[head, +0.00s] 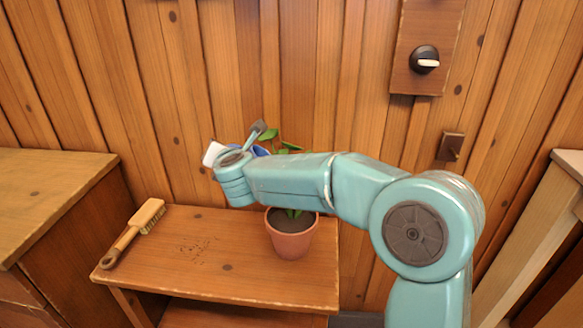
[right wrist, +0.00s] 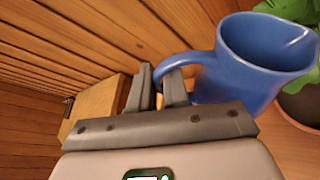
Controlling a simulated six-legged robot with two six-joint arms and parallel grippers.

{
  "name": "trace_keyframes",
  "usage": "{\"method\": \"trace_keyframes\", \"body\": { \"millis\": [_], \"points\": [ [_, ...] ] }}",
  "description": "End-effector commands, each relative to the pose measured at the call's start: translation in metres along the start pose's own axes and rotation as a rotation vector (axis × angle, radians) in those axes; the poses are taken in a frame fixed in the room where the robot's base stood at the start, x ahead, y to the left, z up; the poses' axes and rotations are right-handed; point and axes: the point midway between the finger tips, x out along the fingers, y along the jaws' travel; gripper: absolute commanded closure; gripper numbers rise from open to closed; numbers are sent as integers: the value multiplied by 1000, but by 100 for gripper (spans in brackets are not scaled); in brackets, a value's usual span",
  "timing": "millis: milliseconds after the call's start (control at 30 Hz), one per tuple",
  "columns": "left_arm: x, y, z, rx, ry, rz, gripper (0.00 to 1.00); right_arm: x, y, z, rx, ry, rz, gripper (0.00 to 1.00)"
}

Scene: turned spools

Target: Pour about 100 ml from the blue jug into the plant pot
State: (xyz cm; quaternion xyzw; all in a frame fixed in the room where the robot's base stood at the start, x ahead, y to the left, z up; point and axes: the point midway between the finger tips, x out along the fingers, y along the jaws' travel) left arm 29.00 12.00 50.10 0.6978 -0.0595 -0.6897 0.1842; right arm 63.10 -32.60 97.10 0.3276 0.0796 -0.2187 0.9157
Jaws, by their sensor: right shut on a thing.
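The blue jug (right wrist: 262,58) is large in the right wrist view, with its handle between the fingers of my right gripper (right wrist: 163,78). My right gripper is shut on that handle. In the head view only a bit of the blue jug (head: 261,150) shows behind my right arm. The jug is held up above the shelf, near the plant. The plant pot (head: 291,238) is terracotta with dark soil and green leaves, and stands on the wooden shelf; my arm hides part of the plant. In the right wrist view the pot (right wrist: 303,106) is partly behind the jug. My left gripper is out of view.
A wooden brush (head: 133,232) lies at the left of the shelf (head: 230,277), with dark crumbs beside it. Wooden cabinets stand at the left (head: 45,190) and right edges. A panel with a black knob (head: 424,59) is on the plank wall.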

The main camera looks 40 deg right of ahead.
Motion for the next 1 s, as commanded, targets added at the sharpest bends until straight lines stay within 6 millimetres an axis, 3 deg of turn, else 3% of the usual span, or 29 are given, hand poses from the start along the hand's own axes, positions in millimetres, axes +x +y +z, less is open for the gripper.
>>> {"method": "trace_keyframes", "body": {
  "millis": [200,1000],
  "points": [
    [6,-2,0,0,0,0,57,-10,0,28,187,0,67,100],
    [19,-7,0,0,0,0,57,-16,0,46,325,1,116,100]
  ]
}}
